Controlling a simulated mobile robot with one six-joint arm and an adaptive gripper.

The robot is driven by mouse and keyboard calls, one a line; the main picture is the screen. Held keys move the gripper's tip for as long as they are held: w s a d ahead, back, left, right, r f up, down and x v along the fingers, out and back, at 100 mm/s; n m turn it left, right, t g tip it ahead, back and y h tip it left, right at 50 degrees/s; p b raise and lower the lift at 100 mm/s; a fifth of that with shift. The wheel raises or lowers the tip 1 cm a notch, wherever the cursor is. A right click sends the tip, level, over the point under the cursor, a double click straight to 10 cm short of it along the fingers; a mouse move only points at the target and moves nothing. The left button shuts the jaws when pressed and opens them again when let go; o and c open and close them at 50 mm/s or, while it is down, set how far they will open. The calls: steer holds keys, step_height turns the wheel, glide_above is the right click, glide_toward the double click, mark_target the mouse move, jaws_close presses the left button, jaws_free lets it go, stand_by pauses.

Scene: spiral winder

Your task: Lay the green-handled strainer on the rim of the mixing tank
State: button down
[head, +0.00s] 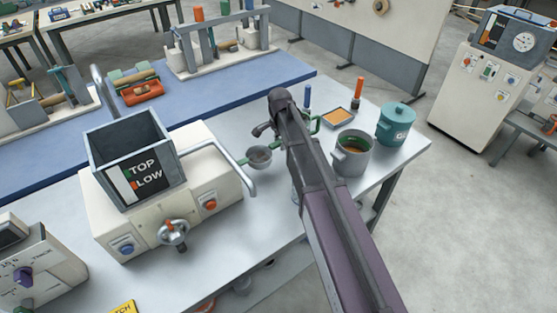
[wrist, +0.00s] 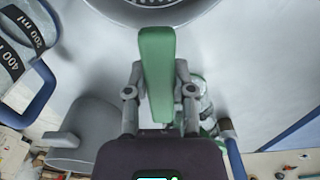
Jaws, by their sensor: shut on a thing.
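The green-handled strainer (head: 259,156) shows its round grey bowl left of my arm in the head view, above the bench top. In the wrist view its green handle (wrist: 157,72) stands between my fingers, with part of the bowl at the top edge. My gripper (wrist: 160,92) is shut on this handle. In the head view the gripper is mostly hidden behind my arm. The square, open grey tank marked "STOP" and "LOW" (head: 101,163), which looks like the mixing tank, stands left of the strainer on a cream machine. The strainer is apart from its rim.
A curved metal pipe (head: 250,172) on the machine's right side lies between strainer and tank. Right of my arm stand a grey pot (head: 351,160), a teal lidded pot (head: 396,125) and an orange-filled tray (head: 338,118). A marked measuring vessel (wrist: 20,50) is left in the wrist view.

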mark_target(280, 162)
steer(key=shift+f+b, duration=0.35)
steer(key=shift+f, duration=0.3)
step_height(280, 162, down, 4)
steer(key=b, duration=0.4)
steer(key=shift+f, duration=0.25)
steer(key=shift+f+b, duration=0.15)
steer(key=shift+b, duration=0.25)
steer(key=shift+c, duration=2.4)
jaws_free()
steer(key=shift+r, duration=0.2)
step_height(280, 162, up, 12)
steer(key=p, duration=1.2)
